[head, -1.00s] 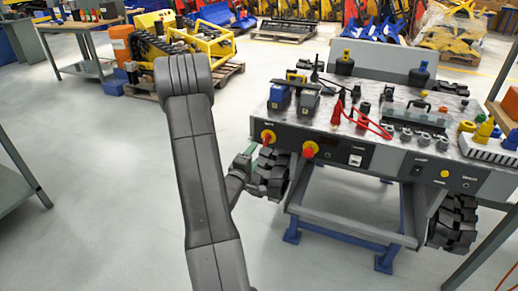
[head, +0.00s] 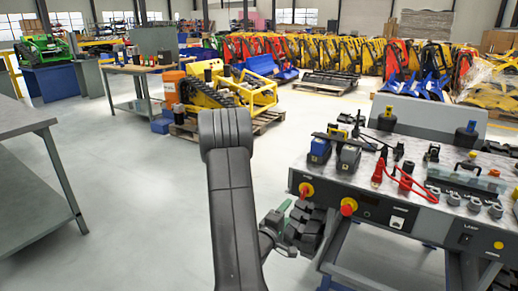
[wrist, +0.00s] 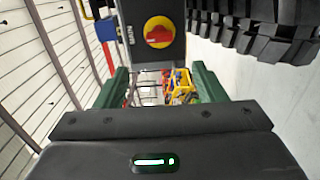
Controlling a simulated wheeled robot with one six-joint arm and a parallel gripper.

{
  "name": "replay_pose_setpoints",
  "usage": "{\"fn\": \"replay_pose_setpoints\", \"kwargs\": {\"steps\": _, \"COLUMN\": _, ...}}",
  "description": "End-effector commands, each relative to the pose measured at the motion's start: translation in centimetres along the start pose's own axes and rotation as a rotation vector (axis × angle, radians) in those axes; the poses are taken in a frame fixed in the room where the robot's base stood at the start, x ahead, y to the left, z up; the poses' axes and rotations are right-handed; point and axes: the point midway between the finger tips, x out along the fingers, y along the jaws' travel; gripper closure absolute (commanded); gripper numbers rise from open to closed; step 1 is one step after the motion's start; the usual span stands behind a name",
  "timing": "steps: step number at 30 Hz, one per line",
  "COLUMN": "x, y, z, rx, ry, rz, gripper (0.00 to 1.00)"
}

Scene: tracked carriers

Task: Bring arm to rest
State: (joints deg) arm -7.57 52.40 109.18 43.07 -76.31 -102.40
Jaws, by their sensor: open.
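My arm rises in the lower middle of the head view, and my gripper (head: 282,212) is mostly hidden beyond it, close to the left front of the tracked carrier (head: 372,212). In the wrist view the two green fingers of my gripper (wrist: 160,74) stand wide apart with nothing between them. A red knob on a yellow plate (wrist: 158,32) shows just past the fingertips on the carrier's dark front panel. In the head view this red knob (head: 306,189) is at the panel's left end. I cannot tell whether a finger touches the carrier.
The carrier's black track (wrist: 262,28) is close at the right in the wrist view. A grey table (head: 30,118) stands at the left in the head view. Behind are a workbench (head: 135,68) and a yellow-framed machine on a pallet (head: 240,92). The floor at left centre is clear.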

Motion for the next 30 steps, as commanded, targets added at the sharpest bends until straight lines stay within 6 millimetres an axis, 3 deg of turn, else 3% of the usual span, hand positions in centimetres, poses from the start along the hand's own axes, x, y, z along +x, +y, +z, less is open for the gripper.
{"fn": "replay_pose_setpoints", "kwargs": {"steps": 9, "x": 6.4, "y": 0.0, "z": 0.1, "rx": 0.001, "ry": -0.004, "rz": 0.002, "gripper": 0.36}}
{"fn": "replay_pose_setpoints", "kwargs": {"steps": 15, "x": 9.7, "y": 0.0, "z": 0.1, "rx": 0.0, "ry": -0.003, "rz": 0.001, "gripper": 0.36}}
{"fn": "replay_pose_setpoints", "kwargs": {"steps": 21, "x": 11.4, "y": 0.1, "z": 0.1, "rx": 0.0, "ry": -0.001, "rz": 0.001, "gripper": 0.36}}
{"fn": "replay_pose_setpoints", "kwargs": {"steps": 30, "x": 11.3, "y": 0.1, "z": 0.1, "rx": 0.016, "ry": -0.001, "rz": 0.0, "gripper": 0.36}}
